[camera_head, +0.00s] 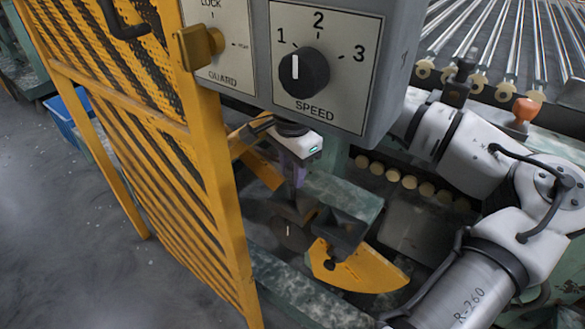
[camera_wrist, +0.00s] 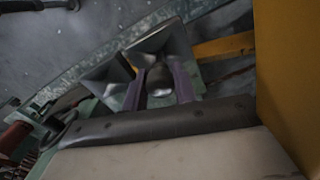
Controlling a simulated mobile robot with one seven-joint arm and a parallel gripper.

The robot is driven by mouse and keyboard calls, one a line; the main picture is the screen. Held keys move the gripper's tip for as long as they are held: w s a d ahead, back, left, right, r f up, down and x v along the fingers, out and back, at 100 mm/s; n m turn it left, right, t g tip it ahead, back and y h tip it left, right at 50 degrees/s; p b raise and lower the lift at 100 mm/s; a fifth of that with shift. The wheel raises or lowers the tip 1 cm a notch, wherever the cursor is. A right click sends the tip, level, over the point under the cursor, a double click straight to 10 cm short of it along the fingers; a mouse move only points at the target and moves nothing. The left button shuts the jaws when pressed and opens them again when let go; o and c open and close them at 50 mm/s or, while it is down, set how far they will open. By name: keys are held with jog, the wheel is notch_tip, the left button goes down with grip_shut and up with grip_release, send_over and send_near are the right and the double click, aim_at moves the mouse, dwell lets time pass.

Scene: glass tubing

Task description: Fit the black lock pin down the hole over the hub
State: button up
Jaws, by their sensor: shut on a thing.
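My gripper (camera_head: 294,190) hangs below the control box in the head view, its purple fingers pointing down over dark brown machine parts (camera_head: 296,209). In the wrist view my gripper (camera_wrist: 158,98) has its two purple fingers on either side of a dark, rounded piece (camera_wrist: 160,78), which looks like the black lock pin. It is shut on this piece. The pin is too small and dark to make out in the head view. Below the fingers is a dark round part (camera_head: 289,237) with a white mark, possibly the hub. I cannot make out the hole.
A grey control box (camera_head: 345,92) with a speed dial overhangs the gripper. A yellow mesh guard (camera_head: 225,200) stands close on the left. A dark hopper-shaped part (camera_head: 340,232) and a yellow curved plate (camera_head: 358,270) lie to the right. Glass tubes (camera_head: 500,40) lie at the upper right.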

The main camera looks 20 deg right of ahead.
aim_at(292, 183)
jog(key=shift+f+b, duration=1.9)
jog(key=shift+f, duration=0.65)
jog(key=o, duration=1)
jog(key=shift+o, duration=0.2)
jog(key=shift+r, duration=0.15)
notch_tip(292, 183, up, 14)
jog(key=shift+f+p, duration=0.15)
jog(key=shift+p, duration=1.1)
